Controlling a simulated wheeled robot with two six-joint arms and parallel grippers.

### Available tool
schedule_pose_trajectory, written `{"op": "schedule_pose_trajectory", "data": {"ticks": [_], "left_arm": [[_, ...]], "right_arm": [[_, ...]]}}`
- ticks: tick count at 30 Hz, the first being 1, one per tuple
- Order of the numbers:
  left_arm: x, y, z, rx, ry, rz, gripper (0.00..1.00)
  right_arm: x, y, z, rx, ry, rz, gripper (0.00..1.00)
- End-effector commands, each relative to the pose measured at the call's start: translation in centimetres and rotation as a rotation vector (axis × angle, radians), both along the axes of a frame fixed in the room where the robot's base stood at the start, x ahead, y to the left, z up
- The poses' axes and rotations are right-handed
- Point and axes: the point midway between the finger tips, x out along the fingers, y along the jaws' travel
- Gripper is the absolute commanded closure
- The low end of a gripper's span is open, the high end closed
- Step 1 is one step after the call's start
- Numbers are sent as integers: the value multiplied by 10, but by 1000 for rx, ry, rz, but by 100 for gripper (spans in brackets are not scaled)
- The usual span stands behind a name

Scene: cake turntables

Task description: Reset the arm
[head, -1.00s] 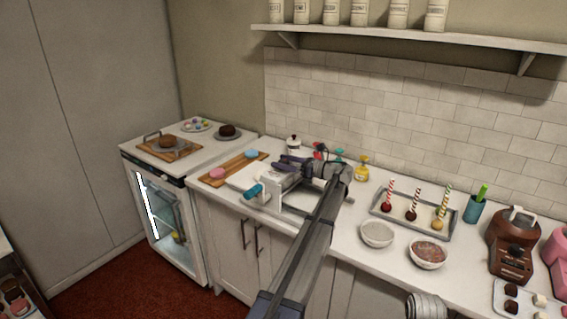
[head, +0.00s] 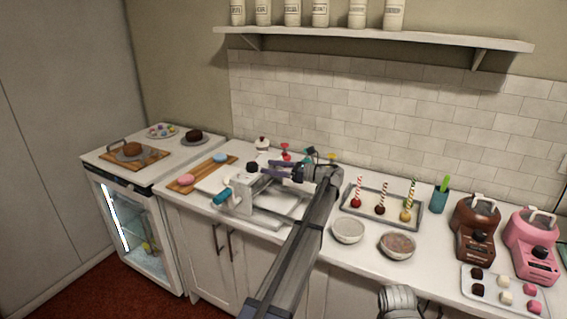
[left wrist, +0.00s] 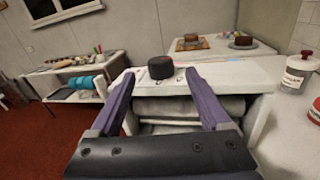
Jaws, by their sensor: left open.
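My left gripper (head: 272,170) has purple fingers and is open above the counter, pointing left in the head view. In the left wrist view, the gap between its fingers (left wrist: 158,88) is empty. A black round knob (head: 252,167) on a white device with a teal handle (head: 222,196) is just past the fingertips. The knob also shows in the left wrist view (left wrist: 161,68), apart from both fingers. My left arm reaches up from the bottom of the head view. My right gripper is not in view.
A tray of cake pops (head: 428,222), two bowls (head: 348,231) and brown and pink machines (head: 478,228) stand right of the arm. A wooden board (head: 205,176) lies to the left. A shelf with canisters (head: 375,38) hangs above.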

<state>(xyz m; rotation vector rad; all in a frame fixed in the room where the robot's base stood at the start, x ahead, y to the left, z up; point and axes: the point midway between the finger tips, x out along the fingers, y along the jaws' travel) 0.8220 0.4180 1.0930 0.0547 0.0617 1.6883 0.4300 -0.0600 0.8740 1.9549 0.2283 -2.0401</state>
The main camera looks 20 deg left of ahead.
Motion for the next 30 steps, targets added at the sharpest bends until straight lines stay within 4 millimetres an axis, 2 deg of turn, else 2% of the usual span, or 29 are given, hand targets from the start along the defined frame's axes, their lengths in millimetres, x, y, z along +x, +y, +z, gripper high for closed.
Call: {"op": "schedule_pose_trajectory", "data": {"ticks": [6,8,11,16,21,25,30], "left_arm": [[-5,-4,-3,-14,-17,-5,19],[-15,-12,-10,-44,-56,-14,19],[-44,-38,-35,-147,-182,-33,19],[-118,-110,-97,-434,-500,-5,19],[-197,-188,-151,-719,-775,145,19],[-261,-247,-182,-906,-931,331,19],[-335,-309,-203,-1064,-1048,602,19]], "right_arm": [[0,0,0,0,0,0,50],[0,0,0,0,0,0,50],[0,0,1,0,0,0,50],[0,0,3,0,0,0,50],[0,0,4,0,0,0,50],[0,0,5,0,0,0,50],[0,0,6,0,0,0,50]]}}
